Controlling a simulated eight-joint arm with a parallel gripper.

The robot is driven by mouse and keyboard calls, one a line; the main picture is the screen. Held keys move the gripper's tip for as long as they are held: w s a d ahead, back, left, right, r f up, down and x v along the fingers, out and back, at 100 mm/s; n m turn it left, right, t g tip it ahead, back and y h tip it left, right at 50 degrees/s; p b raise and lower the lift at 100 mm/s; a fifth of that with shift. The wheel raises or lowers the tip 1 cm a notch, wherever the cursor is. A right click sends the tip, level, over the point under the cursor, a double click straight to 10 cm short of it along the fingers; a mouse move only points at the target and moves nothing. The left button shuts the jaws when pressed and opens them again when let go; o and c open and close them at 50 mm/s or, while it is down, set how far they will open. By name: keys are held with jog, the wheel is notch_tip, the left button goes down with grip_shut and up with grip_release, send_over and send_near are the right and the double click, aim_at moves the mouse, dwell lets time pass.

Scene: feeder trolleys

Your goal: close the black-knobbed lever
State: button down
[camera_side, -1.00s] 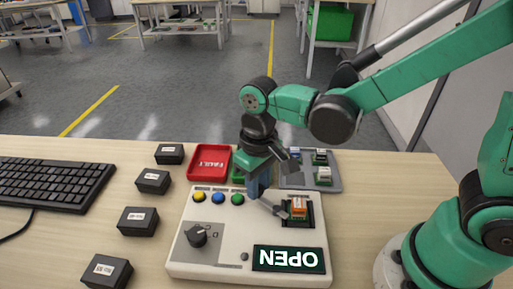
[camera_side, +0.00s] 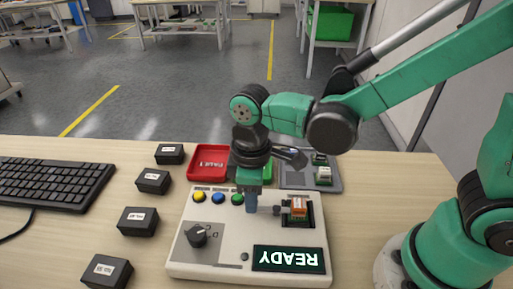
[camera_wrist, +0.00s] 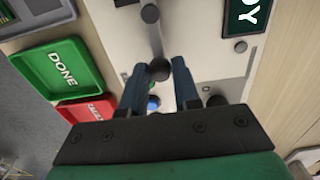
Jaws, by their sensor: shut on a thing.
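The black-knobbed lever shows in the wrist view as a light bar (camera_wrist: 155,42), with a black knob (camera_wrist: 160,69) between my fingers. In the side view, the lever's dark end by the socket (camera_side: 277,210) lies just left of an orange part (camera_side: 299,207) seated in the black socket. My gripper (camera_side: 251,207) points down at the white panel (camera_side: 223,256) and is shut on the lever's knob; its fingers (camera_wrist: 159,66) flank it in the wrist view. My fingers hide the knob in the side view. The display (camera_side: 289,260) reads READY.
Yellow, blue and green buttons (camera_side: 237,198) lie close left of my gripper, and a dial (camera_side: 197,235) is nearer the front. A red tray (camera_side: 207,162), a green DONE tray (camera_wrist: 62,76) and a grey tray (camera_side: 327,181) stand behind. Several black boxes (camera_side: 137,221) stand left.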

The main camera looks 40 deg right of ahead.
jog(key=shift+s, duration=0.1)
dwell(0.3)
jog(key=c, duration=0.7)
grip_release()
jog(key=shift+o, duration=0.2)
jog(key=shift+r, duration=2.8)
